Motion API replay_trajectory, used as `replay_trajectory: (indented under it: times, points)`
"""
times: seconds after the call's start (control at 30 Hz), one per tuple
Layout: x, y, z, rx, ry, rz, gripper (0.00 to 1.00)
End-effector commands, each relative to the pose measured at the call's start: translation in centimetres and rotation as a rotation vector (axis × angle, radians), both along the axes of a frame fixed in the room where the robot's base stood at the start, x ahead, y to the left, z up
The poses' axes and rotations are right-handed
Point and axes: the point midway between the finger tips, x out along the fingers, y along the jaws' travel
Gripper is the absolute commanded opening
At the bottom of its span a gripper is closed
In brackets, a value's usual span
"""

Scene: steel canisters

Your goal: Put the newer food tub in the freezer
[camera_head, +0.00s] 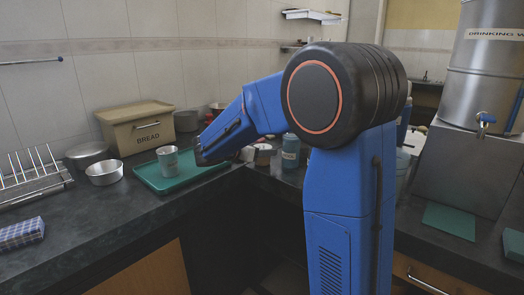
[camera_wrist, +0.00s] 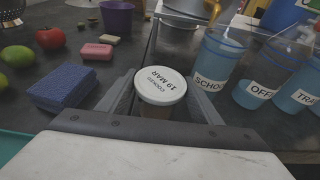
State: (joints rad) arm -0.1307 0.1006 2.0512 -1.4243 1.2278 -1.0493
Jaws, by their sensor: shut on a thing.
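A food tub (camera_wrist: 161,85) with a round white lid shows in the wrist view. Its lid carries writing that reads "19 MAR", with a smaller word above it that looks like "COOKED". My gripper (camera_wrist: 163,98) is shut on this tub, with one finger on each side. I cannot tell a second food tub or a freezer in either view. Whether the held tub touches the counter cannot be told.
Labelled bottles of blue liquid (camera_wrist: 212,58) stand close on the right in the wrist view. A blue sponge (camera_wrist: 64,89), pink soap (camera_wrist: 97,51), a tomato (camera_wrist: 50,38) and limes lie left. A green tray (camera_head: 150,184) with a steel cup (camera_head: 168,161) and a bread bin (camera_head: 138,127) stand left.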

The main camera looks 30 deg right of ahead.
Motion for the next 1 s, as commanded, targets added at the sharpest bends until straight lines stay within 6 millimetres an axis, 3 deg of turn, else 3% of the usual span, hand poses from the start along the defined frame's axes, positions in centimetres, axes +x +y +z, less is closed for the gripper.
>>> replay_trajectory:
  times: [0.33,0.37,0.4,0.43,0.8,1.0]
  points:
    - [0.0,0.0,-0.3,0.000,0.000,0.000,0.27]
    - [0.0,0.0,-0.2,0.000,-0.001,0.000,0.66]
    - [0.0,0.0,-0.2,0.000,-0.001,0.000,0.76]
    - [0.0,0.0,-0.2,0.000,-0.001,0.000,0.78]
    - [0.0,0.1,0.2,0.000,-0.002,0.000,0.78]
    - [-0.8,2.4,0.9,0.001,-0.002,0.003,0.78]
